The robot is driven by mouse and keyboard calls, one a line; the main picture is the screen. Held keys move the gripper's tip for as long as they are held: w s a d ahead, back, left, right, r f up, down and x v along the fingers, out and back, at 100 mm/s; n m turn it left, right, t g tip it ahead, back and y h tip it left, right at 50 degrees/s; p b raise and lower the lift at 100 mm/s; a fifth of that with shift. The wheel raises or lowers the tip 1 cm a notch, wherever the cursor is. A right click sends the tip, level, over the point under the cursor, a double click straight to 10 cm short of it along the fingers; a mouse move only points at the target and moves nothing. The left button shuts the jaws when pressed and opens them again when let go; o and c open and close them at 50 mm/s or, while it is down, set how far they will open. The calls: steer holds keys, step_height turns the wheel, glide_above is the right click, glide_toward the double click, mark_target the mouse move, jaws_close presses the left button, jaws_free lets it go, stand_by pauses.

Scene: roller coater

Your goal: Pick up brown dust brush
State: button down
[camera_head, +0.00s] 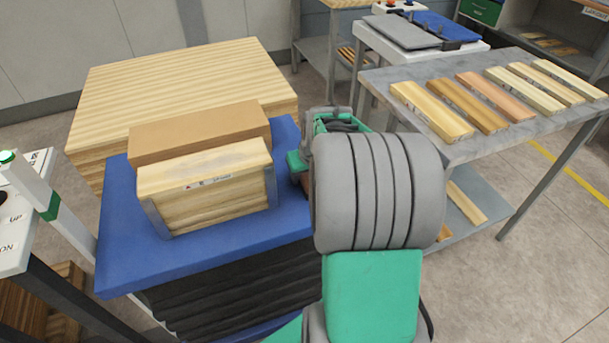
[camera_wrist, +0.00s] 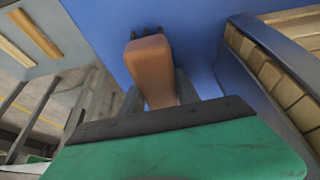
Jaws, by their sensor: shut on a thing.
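The brown dust brush (camera_wrist: 153,68) shows in the wrist view as a brown handle with dark bristles at its far end, over the blue table top. My gripper (camera_wrist: 158,92) is shut on the brush, with its grey fingers on either side of the handle. I cannot tell whether the brush still touches the blue surface. In the head view my gripper (camera_head: 297,170) is at the right edge of the blue lift table (camera_head: 125,260), mostly hidden behind my wrist. The brush is almost wholly hidden there.
A wooden crate (camera_head: 208,190) and a brown box (camera_head: 200,130) sit on the blue table, close left of my gripper. A large wood stack (camera_head: 180,80) stands behind. A grey table (camera_head: 460,150) with several wood strips is at right.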

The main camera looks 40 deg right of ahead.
step_height(320, 180, up, 10)
steer(key=shift+r+p, duration=0.1)
steer(key=shift+p, duration=0.2)
stand_by(0.3)
